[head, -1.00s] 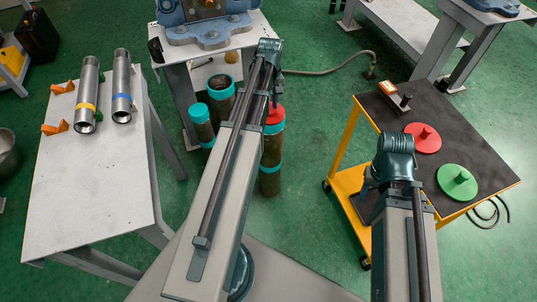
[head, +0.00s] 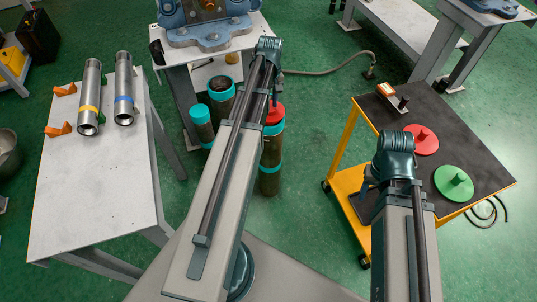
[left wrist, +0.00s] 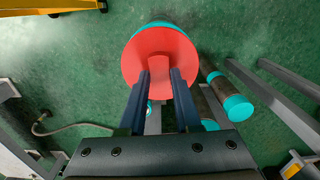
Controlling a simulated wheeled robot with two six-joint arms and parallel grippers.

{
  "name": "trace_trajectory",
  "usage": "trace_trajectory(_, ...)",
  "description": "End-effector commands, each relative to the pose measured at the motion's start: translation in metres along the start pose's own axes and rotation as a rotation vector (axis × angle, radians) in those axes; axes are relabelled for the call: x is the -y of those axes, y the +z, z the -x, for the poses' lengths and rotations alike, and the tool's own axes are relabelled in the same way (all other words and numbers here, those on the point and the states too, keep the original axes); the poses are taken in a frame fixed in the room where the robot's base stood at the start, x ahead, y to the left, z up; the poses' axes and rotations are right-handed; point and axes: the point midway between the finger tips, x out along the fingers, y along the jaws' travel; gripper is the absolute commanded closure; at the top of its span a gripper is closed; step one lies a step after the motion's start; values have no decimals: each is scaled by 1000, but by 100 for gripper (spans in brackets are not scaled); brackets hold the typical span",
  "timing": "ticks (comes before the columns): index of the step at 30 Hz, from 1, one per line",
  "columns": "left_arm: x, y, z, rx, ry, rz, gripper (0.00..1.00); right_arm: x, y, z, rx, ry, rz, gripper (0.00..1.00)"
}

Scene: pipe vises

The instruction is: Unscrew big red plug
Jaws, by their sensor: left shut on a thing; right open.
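The big red plug (left wrist: 158,57) fills the top middle of the left wrist view as a round red disc with a raised tab. It caps a dark upright pipe with teal bands (head: 270,165), and its red top (head: 275,113) shows in the head view, partly behind my left arm. My left gripper (left wrist: 160,76) is shut on the plug's tab, one dark finger on each side. My right gripper (head: 369,180) is open, low beside the cart; its fingertips are hard to make out.
A second red disc (head: 425,141) and a green disc (head: 454,182) with knobs lie on the dark-topped yellow cart (head: 485,150). Teal-capped pipes (head: 201,122) stand left of the plugged pipe. A table (head: 85,200) at left bears two metal pipes. A blue vise (head: 205,25) stands behind.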

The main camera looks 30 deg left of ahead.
Motion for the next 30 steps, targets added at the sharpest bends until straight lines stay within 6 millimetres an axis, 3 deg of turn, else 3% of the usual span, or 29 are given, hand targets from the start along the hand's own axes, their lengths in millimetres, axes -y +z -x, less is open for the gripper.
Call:
trace_trajectory(16, 0, 0, 29, 0, 0, 0, 100, -3, 2, 29, 0, 0, 0, 50)
trace_trajectory(30, 0, 0, 30, 0, 0, 0, 100, -3, 2, 30, 0, 0, 0, 50)
